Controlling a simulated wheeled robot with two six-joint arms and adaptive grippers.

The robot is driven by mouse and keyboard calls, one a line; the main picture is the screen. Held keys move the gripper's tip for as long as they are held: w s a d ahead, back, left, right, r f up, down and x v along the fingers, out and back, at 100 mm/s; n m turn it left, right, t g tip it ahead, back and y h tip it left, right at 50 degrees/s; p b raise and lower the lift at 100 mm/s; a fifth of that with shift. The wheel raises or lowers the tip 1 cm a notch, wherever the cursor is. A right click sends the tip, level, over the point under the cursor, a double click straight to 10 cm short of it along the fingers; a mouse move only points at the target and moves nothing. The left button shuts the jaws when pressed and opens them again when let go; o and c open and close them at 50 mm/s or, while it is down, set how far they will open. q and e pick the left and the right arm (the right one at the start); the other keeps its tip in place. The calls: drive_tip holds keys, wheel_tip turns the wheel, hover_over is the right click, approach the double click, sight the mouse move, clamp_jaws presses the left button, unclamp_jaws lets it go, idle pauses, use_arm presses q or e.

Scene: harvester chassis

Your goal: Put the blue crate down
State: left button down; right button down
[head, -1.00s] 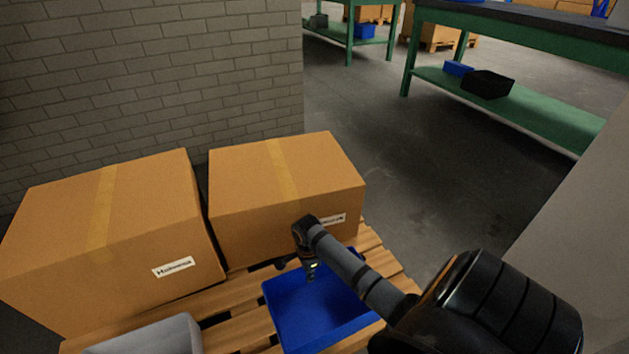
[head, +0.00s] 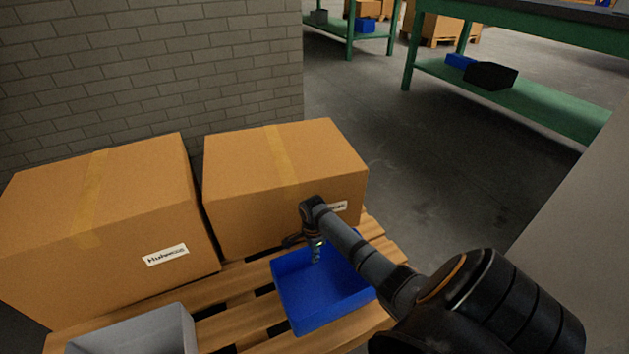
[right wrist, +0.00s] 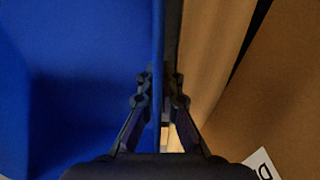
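The blue crate (head: 322,300) is at the lower middle of the head view, at the right part of the wooden pallet (head: 250,318). I cannot tell for certain whether its base rests on the slats or hangs just above them. My right gripper (head: 305,241) is at the crate's far wall, beside the right cardboard box. In the right wrist view the two fingers (right wrist: 164,75) are shut on the blue crate's wall (right wrist: 158,40), one finger on each side. My left gripper is not in view.
Two cardboard boxes stand behind the crate, a left one (head: 110,230) and a right one (head: 260,200). The right one is close to my right gripper. A grey bin (head: 188,330) is left of the crate. A green workbench (head: 540,105) stands at the back right, beyond open floor.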

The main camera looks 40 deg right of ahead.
drive_tip(key=f+b, duration=0.3)
drive_tip(key=f, duration=0.1)
drive_tip(key=shift+w+d, duration=0.2)
drive_tip(key=shift+d, duration=0.1)
drive_tip(key=shift+r, duration=0.1)
drive_tip(key=c, duration=1.5)
unclamp_jaws()
